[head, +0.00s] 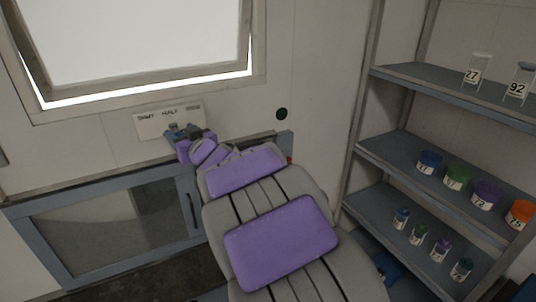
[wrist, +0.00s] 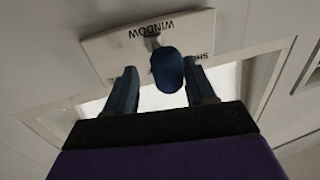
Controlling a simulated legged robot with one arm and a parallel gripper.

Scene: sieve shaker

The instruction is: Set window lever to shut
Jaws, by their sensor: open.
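The window lever has a dark blue rounded knob (wrist: 167,70) on a short stem from a white plate (wrist: 120,42) marked WINDOW, upside down in the wrist view. Letters of SHUT show right of the knob, partly behind my finger. In the head view the plate (head: 152,123) reads SHUT at left and HALF in the middle; its right end is partly covered. My gripper (head: 183,131) is at the plate's lower right and hides most of the lever. In the wrist view my open gripper (wrist: 161,84) has its fingers on either side of the knob; contact cannot be told.
The window (head: 130,45) above the plate stands ajar, with a bright gap along its lower edge. A blue-framed glass cabinet (head: 110,225) is below. Shelves (head: 430,165) with labelled jars stand at the right. A dark round spot (head: 282,114) is on the wall.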

